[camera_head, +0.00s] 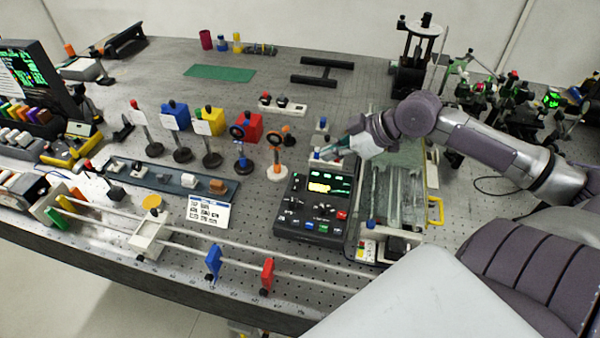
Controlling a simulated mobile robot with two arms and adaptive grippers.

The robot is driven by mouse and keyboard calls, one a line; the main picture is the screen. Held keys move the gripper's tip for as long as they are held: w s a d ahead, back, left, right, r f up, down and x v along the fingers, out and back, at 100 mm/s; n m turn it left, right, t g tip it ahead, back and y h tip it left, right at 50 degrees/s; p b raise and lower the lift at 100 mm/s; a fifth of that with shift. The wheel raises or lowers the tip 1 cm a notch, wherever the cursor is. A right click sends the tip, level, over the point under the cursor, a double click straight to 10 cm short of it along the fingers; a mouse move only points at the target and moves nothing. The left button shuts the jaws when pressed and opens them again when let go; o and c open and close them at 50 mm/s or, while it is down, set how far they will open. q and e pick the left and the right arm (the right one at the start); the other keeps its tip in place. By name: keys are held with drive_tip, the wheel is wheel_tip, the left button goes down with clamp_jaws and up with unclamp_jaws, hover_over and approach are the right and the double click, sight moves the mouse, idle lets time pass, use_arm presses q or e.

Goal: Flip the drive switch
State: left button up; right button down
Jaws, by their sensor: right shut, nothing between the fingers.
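A black control box (317,207) stands on the bench, right of centre, with a lit yellow and green display and several knobs and coloured buttons. A small panel with red, yellow and green marks (367,250) sits at the near end of the long clear-topped unit (398,195). I cannot tell which small control is the drive switch. My right gripper (326,154) is shut and empty, reaching in from the right and pointing left. It appears above the bench just behind the control box, beside a small pale block with a red part. My left gripper is not in view.
Orange and black ring posts (276,160) stand left of the control box. Rails with blue (213,262) and red (267,275) holders run along the near edge. A crowded optics cluster (500,100) fills the far right. The bench around the green mat (220,73) is mostly clear.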

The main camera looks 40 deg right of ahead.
hover_over(301, 185)
drive_tip(key=f, duration=0.6)
drive_tip(key=shift+s+a+f+p, duration=0.1)
drive_tip(key=shift+a+f+p, duration=0.15)
drive_tip(key=shift+f+p, duration=0.05)
wheel_tip(301, 185, down, 3)
drive_tip(key=shift+d+r+p, duration=0.1)
drive_tip(key=shift+d+p, duration=0.05)
drive_tip(key=shift+p, duration=0.25)
drive_tip(key=shift+d+f, duration=0.1)
drive_tip(key=shift+f, duration=0.65)
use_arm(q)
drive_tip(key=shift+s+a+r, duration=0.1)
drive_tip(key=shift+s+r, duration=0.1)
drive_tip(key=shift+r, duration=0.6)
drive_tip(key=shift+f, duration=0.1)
use_arm(e)
drive_tip(key=shift+f, duration=0.2)
